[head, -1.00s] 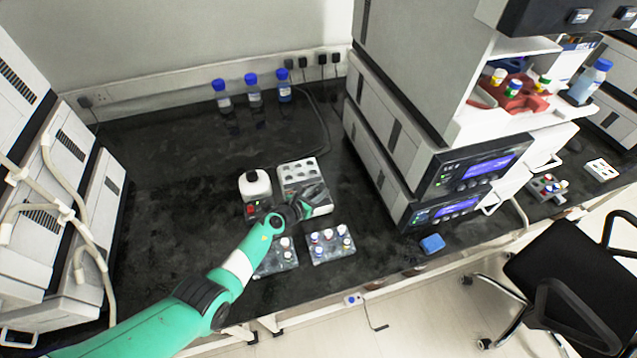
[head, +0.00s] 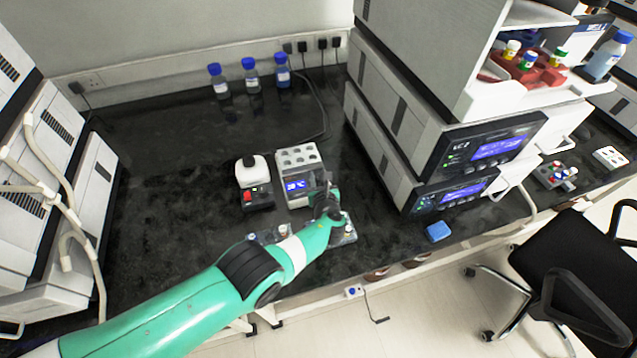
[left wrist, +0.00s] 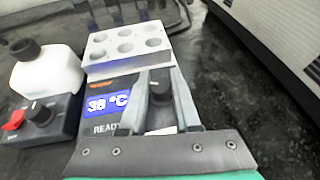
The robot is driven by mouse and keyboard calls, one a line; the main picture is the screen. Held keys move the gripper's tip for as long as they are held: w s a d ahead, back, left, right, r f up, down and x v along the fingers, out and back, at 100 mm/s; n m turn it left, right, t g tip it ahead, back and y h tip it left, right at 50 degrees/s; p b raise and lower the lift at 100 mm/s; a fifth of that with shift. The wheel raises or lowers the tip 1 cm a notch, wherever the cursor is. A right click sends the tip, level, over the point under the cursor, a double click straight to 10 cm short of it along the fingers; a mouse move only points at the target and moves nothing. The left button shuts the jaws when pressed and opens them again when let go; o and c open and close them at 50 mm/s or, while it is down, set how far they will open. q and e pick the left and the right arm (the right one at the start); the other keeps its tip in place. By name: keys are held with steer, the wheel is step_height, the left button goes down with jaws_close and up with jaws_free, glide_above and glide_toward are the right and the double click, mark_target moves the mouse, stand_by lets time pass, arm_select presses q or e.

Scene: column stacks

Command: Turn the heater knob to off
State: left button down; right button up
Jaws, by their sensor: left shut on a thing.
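The heater (head: 298,157) is a block with a white, holed top and a dark front panel. In the left wrist view the heater (left wrist: 125,45) has a lit display (left wrist: 107,103) reading about 38 °C, with "READY" below it. Its black knob (left wrist: 160,86) is at the right of the panel, between my fingers. My left gripper (head: 326,203) is at the front right of the heater, and in the left wrist view its fingers (left wrist: 160,97) are shut on the knob. In the head view the gripper hides the knob. My right gripper is not in view.
Vial racks (head: 346,232) are partly behind my arm. A blue block (head: 438,232) lies to the right. Stacked instruments (head: 430,140) stand further right.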

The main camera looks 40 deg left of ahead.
arm_select(q)
steer(key=shift+g, duration=0.3)
steer(key=c, duration=0.6)
jaws_free()
